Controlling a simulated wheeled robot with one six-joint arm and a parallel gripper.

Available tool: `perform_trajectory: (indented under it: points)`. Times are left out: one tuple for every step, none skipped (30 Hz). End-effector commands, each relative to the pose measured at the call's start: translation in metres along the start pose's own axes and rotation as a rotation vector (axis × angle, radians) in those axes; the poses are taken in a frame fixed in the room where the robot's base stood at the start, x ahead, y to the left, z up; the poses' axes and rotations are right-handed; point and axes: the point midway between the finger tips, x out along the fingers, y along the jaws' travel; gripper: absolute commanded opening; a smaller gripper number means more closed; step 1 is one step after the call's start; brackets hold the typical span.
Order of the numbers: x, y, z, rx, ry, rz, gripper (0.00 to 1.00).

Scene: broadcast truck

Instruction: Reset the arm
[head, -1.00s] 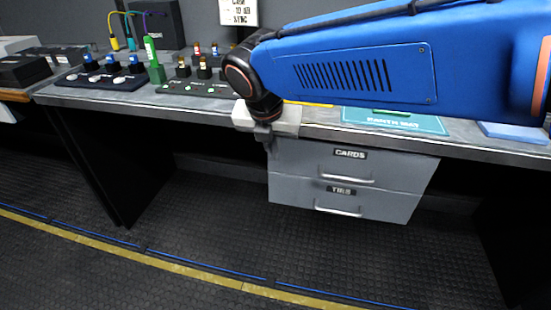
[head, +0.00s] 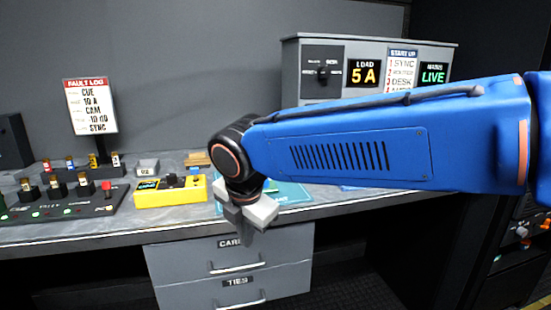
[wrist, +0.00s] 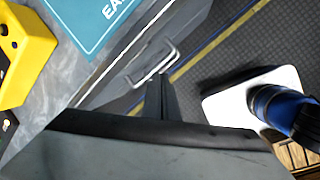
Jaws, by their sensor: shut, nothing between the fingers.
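My blue arm reaches in from the right of the head view and ends near the picture's middle. My gripper (head: 245,240) hangs fingers-down from the dark wrist joint, by the counter's front edge and above the grey drawer unit (head: 165,272). In the wrist view its dark fingers (wrist: 161,98) are together with nothing between them. They appear close to a drawer handle (wrist: 152,62), but I cannot tell how far apart they are.
A yellow meter (head: 172,194) lies on the counter (head: 110,237) left of my gripper, near a teal mat (head: 292,193). A fault log sign (head: 90,106) stands behind switch panels at left. A grey start-up panel (head: 378,50) stands behind my arm.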

Motion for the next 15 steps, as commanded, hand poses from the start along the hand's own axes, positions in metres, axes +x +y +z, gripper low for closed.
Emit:
perform_trajectory:
  points:
    - [-0.001,-0.018,0.018,0.102,-0.002,-0.001,0.0]
    - [-0.001,-0.028,0.026,0.163,-0.002,-0.003,0.0]
    - [-0.002,-0.041,0.037,0.243,-0.003,-0.004,0.0]
    - [-0.002,-0.051,0.044,0.302,-0.004,-0.006,0.0]
    - [-0.003,-0.061,0.051,0.363,-0.005,-0.006,0.0]
    - [-0.002,-0.075,0.059,0.444,-0.006,-0.007,0.0]
    - [-0.003,-0.085,0.066,0.505,-0.007,-0.006,0.0]
    - [-0.003,-0.095,0.071,0.564,-0.008,-0.007,0.0]
    - [-0.004,-0.109,0.079,0.645,-0.011,-0.005,0.0]
    - [-0.003,-0.119,0.083,0.705,-0.012,-0.006,0.0]
    - [-0.004,-0.13,0.088,0.766,-0.013,-0.004,0.0]
    - [-0.004,-0.144,0.093,0.847,-0.015,-0.004,0.0]
    - [-0.004,-0.154,0.097,0.907,-0.017,-0.002,0.0]
    - [-0.004,-0.165,0.1,0.967,-0.019,-0.002,0.0]
    - [-0.004,-0.178,0.104,1.049,-0.021,0.0,0.0]
